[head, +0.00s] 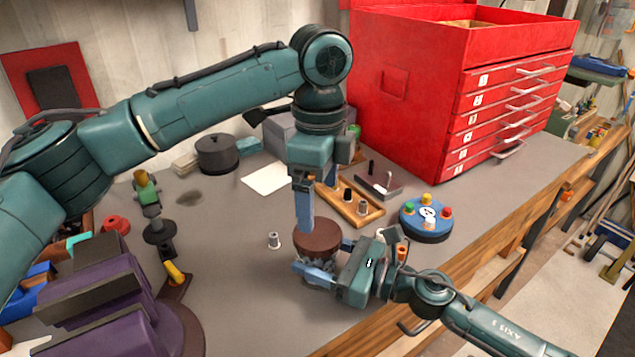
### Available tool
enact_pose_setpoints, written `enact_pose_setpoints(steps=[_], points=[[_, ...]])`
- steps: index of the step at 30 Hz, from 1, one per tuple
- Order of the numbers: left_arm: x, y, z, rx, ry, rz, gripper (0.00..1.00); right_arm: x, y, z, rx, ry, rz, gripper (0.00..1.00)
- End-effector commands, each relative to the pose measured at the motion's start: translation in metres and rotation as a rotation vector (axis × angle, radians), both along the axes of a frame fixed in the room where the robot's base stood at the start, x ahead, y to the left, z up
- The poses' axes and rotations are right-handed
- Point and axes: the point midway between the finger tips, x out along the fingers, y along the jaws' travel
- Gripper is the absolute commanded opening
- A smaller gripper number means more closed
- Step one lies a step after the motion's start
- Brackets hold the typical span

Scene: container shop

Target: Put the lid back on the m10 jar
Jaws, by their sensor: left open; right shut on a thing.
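A round brown lid (317,236) is on top of a jar (322,284), right of the middle of the bench. It looks level, but I cannot tell whether it is fully seated. Most of the jar is hidden by the lid and my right gripper, and no label can be read. My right gripper (325,262) is shut on the jar from the right, just below the lid. My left gripper (316,219) points down from above with its fingers open. One blue finger reaches the back left of the lid; contact is unclear.
A small metal part (274,240) stands left of the jar. Behind are a wooden peg tray (348,207) and a round blue button box (426,224). A red drawer cabinet (420,90) fills the back right.

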Motion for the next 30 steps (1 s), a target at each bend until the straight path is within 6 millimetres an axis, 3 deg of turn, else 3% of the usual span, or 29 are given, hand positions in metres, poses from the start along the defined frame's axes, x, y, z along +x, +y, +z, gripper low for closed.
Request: enact_pose_setpoints(steps=[9, 15, 21, 30], points=[[-0.001, 0.001, 0.006, -0.001, -0.001, 0.697, 0.92, 0.000, 0.000, -0.001, -0.002, 0.001, 0.000, 0.00], [-0.001, 0.002, 0.010, -0.001, -0.001, 1.067, 0.92, 0.000, 0.000, -0.001, -0.002, 0.001, 0.000, 0.00], [-0.001, 0.002, 0.011, 0.000, -0.001, 1.272, 0.92, 0.000, 0.000, -0.001, -0.002, 0.001, 0.000, 0.00], [-0.002, 0.003, 0.012, 0.000, -0.001, 1.318, 0.92, 0.000, 0.000, -0.001, -0.001, 0.000, 0.000, 0.00]])
